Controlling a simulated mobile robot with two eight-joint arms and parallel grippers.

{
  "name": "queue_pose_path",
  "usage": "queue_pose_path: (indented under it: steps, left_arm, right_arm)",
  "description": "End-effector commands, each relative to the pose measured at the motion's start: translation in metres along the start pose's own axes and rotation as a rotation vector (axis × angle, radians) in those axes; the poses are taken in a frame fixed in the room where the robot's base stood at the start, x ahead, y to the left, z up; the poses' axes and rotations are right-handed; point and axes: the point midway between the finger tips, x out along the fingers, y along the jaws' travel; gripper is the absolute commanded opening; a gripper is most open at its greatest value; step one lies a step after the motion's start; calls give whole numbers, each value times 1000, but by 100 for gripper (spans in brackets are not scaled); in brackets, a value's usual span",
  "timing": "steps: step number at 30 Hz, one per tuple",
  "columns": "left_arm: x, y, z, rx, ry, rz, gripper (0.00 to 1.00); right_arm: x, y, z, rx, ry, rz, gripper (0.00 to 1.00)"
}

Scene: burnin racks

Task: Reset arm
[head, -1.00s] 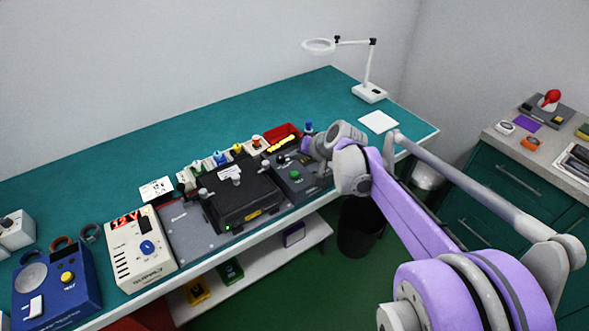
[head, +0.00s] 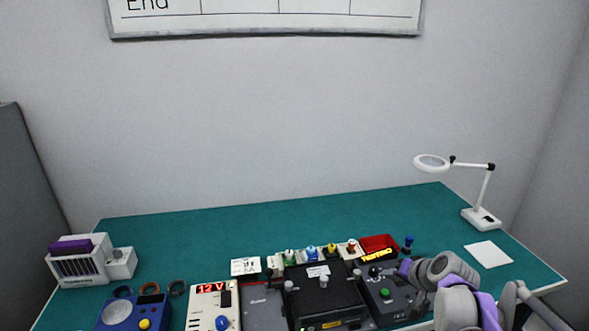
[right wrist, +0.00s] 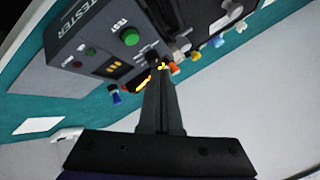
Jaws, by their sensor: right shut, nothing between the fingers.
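My right arm comes in at the lower right of the head view. Its right gripper (head: 418,302) is near the dark grey tester box (head: 384,293), partly hidden by my wrist. In the right wrist view the gripper (right wrist: 160,66) has its fingers together and empty, in front of the tester (right wrist: 92,62) with its green button. I cannot tell whether they touch. My left gripper is in neither view.
The teal bench (head: 250,225) is clear at the back. A black fixture (head: 322,298), a 12 V supply (head: 208,312) and a blue box (head: 120,313) line its front. A red bin (head: 378,243), a magnifier lamp (head: 481,218) and a white sheet (head: 488,254) are at the right.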

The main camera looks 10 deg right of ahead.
Motion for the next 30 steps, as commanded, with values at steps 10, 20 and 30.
queue_pose_path:
  steps: [10, 20, 30]
  left_arm:
    - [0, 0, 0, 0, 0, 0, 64]
    - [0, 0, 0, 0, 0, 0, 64]
    - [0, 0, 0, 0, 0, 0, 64]
  right_arm:
    - [-60, -23, 168, -312, -164, 102, 0]
    - [-98, 18, 283, -581, -240, 201, 0]
    - [-101, 26, 295, -617, -246, 218, 0]
